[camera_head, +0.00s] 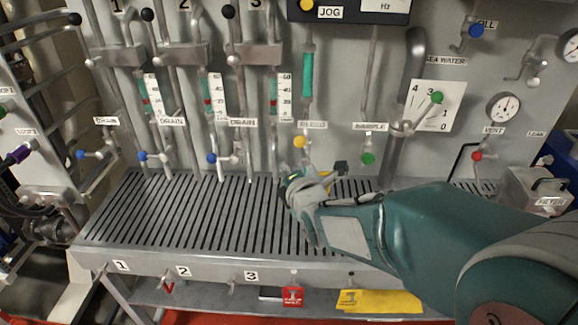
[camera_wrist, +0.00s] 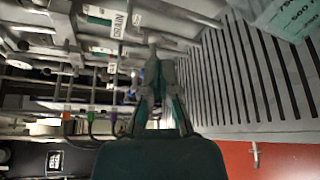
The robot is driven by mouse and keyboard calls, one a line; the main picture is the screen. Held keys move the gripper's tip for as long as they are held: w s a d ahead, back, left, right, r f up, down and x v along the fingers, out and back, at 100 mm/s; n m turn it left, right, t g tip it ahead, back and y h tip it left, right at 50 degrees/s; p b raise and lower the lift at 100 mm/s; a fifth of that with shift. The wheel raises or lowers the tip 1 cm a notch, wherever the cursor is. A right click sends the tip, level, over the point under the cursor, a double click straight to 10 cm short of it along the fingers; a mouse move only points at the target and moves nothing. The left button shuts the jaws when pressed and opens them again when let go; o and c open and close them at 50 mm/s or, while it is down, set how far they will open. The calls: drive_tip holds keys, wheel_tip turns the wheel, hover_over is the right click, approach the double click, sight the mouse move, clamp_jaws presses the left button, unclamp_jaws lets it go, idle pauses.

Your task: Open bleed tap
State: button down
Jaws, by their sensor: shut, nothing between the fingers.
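A tap with a yellow knob (camera_head: 299,142) stands on the panel below a small label (camera_head: 313,125) that is too blurred to read. I cannot tell for sure that it is the bleed tap. My gripper (camera_head: 291,182) is just below this knob, in front of the panel and above the slatted tray; contact with the tap cannot be told. In the wrist view my gripper (camera_wrist: 155,70) has its fingers together and nothing held. A grey fitting (camera_wrist: 155,40) shows near or beyond the fingertips. My gripper hides part of the tray and the panel's lower edge.
The slatted tray (camera_head: 190,215) is bare to the left. Drain taps with blue knobs (camera_head: 211,158) stand left, a green sample tap (camera_head: 368,158) and red vent tap (camera_head: 477,156) right. A DRAIN label (camera_wrist: 118,22) shows in the wrist view. Vertical pipes (camera_head: 308,75) rise behind.

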sight(303, 152)
drive_tip(key=w+d, duration=0.1)
drive_tip(key=w, duration=0.6)
drive_tip(key=shift+w+r, duration=0.15)
idle(0.3)
drive_tip(key=shift+d+r, duration=0.25)
drive_tip(key=shift+d, duration=0.2)
drive_tip(key=shift+d+r, duration=0.2)
drive_tip(key=shift+d, duration=0.25)
drive_tip(key=shift+a+f, duration=0.1)
drive_tip(key=shift+a, duration=0.1)
